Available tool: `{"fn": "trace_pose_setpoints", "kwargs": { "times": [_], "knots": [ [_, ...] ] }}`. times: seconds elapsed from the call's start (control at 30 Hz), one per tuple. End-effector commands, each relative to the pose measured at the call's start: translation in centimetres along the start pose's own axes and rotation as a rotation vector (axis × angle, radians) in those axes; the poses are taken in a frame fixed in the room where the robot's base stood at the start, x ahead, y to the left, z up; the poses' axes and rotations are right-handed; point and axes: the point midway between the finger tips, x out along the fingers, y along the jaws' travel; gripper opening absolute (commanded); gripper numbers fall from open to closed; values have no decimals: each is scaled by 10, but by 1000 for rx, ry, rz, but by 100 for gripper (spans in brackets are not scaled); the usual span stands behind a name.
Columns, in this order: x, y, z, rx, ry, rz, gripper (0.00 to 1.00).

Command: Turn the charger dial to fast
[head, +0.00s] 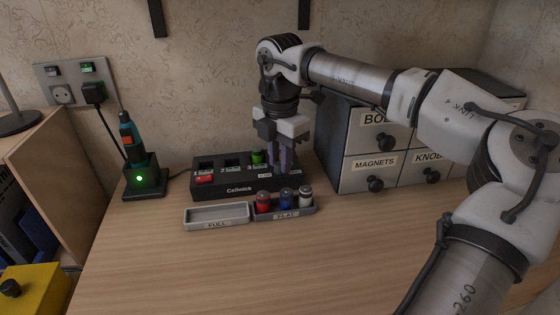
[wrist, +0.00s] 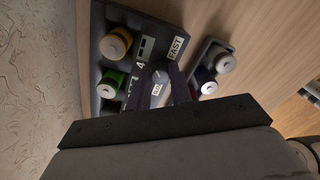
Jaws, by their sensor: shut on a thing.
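The black Cellwick charger (head: 222,190) stands on the bench with numbered slots. Its small grey dial (wrist: 159,78) shows in the wrist view between my two dark fingers, beside a white FAST label (wrist: 176,47). A second small white label (wrist: 157,89) lies close to the dial; its word is hard to read. My gripper (head: 285,165) points down over the charger's right end and is shut on the dial. The fingers hide the dial in the head view. I cannot tell which way the dial points.
A red cell (head: 204,179), a green cell (head: 257,157) and a yellow cell (wrist: 116,42) sit in the charger. In front are an empty FULL tray (head: 216,225) and a FLAT tray (head: 286,215) holding three cells. Labelled drawers (head: 345,150) stand close on the right.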

Motion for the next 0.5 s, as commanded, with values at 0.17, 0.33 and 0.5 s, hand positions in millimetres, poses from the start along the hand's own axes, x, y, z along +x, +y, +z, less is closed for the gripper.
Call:
{"fn": "trace_pose_setpoints", "kwargs": {
  "times": [0.17,0.33,0.5],
  "knots": [
    [0,0,0,61,-1,1,0],
    [0,0,0,88,0,1,0],
    [0,0,0,94,0,1,0]
  ]
}}
